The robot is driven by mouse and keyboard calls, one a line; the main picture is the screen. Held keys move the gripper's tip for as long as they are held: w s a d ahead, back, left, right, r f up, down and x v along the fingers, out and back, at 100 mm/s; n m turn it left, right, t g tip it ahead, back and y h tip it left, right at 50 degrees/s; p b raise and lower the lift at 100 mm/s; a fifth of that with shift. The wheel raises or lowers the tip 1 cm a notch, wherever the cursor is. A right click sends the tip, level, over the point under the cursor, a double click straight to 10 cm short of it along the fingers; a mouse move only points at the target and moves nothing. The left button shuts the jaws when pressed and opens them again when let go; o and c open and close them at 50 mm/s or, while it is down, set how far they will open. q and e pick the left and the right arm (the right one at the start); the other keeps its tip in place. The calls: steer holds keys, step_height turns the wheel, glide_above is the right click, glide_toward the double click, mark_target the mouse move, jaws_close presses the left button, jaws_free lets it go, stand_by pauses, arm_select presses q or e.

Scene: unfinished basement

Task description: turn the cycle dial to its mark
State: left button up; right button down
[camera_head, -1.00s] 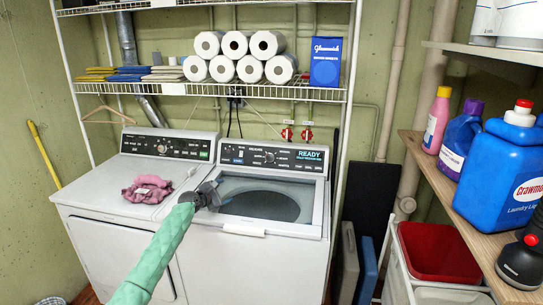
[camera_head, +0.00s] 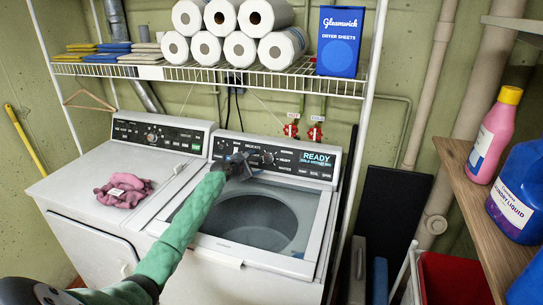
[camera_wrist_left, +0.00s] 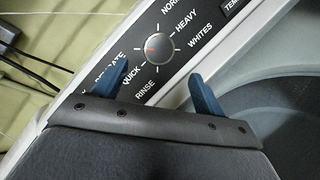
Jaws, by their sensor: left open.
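The cycle dial (camera_head: 268,157) is a small round knob on the washer's black control panel (camera_head: 310,171). In the left wrist view the dial (camera_wrist_left: 155,47) is silvery with a small reddish line on its face, ringed by white ticks and words such as QUICK, RINSE, HEAVY and WHITES. Which tick is its mark I cannot tell. My left gripper (camera_head: 238,162) is at the panel, just left of the dial. In the wrist view its two blue fingers (camera_wrist_left: 160,80) are spread, empty and short of the dial. My right gripper is not in view.
The washer's dark lid window (camera_head: 255,222) lies below the gripper. A dryer (camera_head: 90,180) with pink cloth (camera_head: 124,190) stands left. A wire shelf (camera_head: 210,75) with paper rolls hangs above. A wooden shelf (camera_head: 480,210) with bottles is at right.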

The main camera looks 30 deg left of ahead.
mark_target(267, 159)
arm_select(q)
steer(key=shift+w+p, duration=0.3)
steer(key=shift+w, duration=0.45)
steer(key=p+x, duration=0.1)
steer(key=x, duration=0.4)
steer(key=shift+w+f, duration=0.2)
steer(key=shift+w, duration=0.05)
steer(key=shift+w+f+p, duration=0.1)
steer(key=shift+w+p, duration=0.1)
steer(key=shift+p, duration=0.1)
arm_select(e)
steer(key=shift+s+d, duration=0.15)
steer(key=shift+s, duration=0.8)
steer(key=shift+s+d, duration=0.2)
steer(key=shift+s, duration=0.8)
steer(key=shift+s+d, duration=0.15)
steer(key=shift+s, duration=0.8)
arm_select(q)
steer(key=c, duration=1)
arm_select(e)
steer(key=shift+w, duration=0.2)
